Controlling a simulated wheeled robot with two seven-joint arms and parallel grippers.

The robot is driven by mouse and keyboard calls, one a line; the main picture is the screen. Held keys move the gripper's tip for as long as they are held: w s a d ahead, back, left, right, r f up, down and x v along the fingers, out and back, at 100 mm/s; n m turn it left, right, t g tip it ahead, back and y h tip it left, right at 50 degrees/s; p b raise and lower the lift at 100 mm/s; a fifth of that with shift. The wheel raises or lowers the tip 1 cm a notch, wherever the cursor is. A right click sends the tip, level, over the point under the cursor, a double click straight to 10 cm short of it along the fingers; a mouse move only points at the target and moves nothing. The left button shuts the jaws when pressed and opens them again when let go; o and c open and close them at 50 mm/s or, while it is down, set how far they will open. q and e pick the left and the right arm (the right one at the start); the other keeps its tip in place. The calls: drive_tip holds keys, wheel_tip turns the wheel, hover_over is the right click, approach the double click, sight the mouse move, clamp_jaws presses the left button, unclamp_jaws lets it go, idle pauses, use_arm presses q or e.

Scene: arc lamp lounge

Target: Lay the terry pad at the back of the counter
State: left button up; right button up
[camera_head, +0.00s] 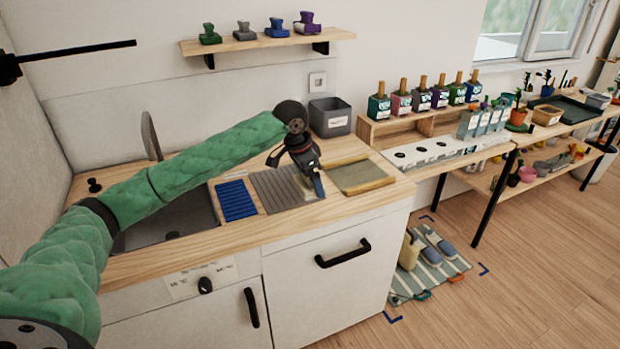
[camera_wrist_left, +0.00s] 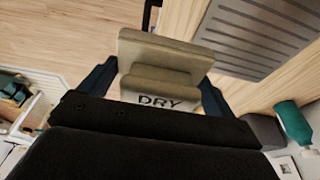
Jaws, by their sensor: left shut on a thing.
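My left gripper (camera_head: 312,184) is over the counter (camera_head: 235,243), at the right end of the grey ribbed mat. It is shut on a beige pad (camera_head: 302,188), mostly hidden behind the gripper in the head view. In the left wrist view the pad (camera_wrist_left: 160,55) shows between the blue fingers of my left gripper (camera_wrist_left: 160,85), with a folded or stepped shape and the word DRY on it. I take this to be the terry pad. I cannot tell whether it touches the surface below. My right gripper is not in view.
The grey ribbed mat (camera_head: 285,188) and a blue ribbed mat (camera_head: 236,200) lie beside the sink. A tan, wood-edged board or tray (camera_head: 360,177) lies right of the gripper. A grey bin (camera_head: 330,117) stands at the back. A shelf (camera_head: 262,42) hangs above.

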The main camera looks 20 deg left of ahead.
use_arm(q)
drive_tip(key=s, duration=0.2)
drive_tip(key=shift+s+d+f, duration=0.35)
drive_tip(key=shift+s, duration=0.05)
drive_tip(key=s+d+f+n, duration=0.2)
drive_tip(key=s+d+f, duration=0.2)
drive_tip(key=f, duration=0.5)
drive_tip(key=s+d+f+n+y, duration=0.1)
drive_tip(key=s+d+f+n, duration=0.2)
drive_tip(key=s+f, duration=0.3)
drive_tip(key=s+d+f+n+t, duration=0.1)
drive_tip(key=s+d+f+n, duration=0.2)
drive_tip(key=f, duration=1.1)
drive_tip(key=shift+s+d+y, duration=0.4)
drive_tip(key=shift+s+d, duration=0.5)
drive_tip(key=shift+d, duration=0.2)
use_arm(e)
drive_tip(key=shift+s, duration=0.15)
